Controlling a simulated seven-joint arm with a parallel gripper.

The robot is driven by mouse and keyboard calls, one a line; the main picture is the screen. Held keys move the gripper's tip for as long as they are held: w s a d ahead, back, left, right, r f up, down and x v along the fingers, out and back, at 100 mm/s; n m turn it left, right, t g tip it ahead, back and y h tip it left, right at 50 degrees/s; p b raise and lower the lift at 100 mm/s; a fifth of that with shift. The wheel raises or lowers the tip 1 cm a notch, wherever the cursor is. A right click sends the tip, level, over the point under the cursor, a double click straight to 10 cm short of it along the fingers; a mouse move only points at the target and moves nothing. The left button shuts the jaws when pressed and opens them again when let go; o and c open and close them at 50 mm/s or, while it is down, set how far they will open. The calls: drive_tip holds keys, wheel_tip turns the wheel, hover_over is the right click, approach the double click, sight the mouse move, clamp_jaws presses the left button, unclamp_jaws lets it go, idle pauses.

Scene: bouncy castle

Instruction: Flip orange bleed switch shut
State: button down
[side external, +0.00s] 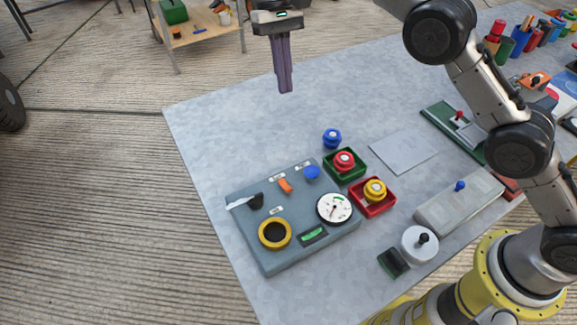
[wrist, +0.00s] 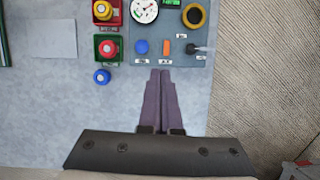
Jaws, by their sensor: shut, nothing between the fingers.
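The orange bleed switch (side external: 285,185) sits on the grey-blue panel (side external: 265,258), between a black knob with a pale lever and a blue button. It also shows in the wrist view (wrist: 166,47) as a small orange upright bar at the panel's near edge. I cannot tell its exact position from its shape. My gripper (side external: 286,90) is shut and empty, with long purple fingers pointing down. It hangs above the table's far left part, clear of the panel. In the wrist view my fingertips (wrist: 160,72) appear just below the panel edge, under the switch in the picture.
The panel also carries a blue button (side external: 311,172), a black knob (side external: 256,201), a yellow ring (side external: 275,233) and a white gauge (side external: 334,208). Red and green trays with knobs stand beside it. A loose blue knob (side external: 332,138) lies behind. The table's far left is bare.

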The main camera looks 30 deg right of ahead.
sight(289, 185)
drive_tip(key=a+f+g, duration=0.1)
drive_tip(key=a+f, duration=0.2)
drive_tip(key=f, duration=0.4)
drive_tip(key=shift+s+f+n+h, duration=0.2)
drive_tip(key=shift+s+n+h, duration=0.1)
drive_tip(key=shift+s+h, duration=0.1)
drive_tip(key=shift+f, duration=0.15)
drive_tip(key=x, duration=1.3)
drive_tip(key=shift+s+f, duration=0.25)
drive_tip(key=shift+s, duration=0.15)
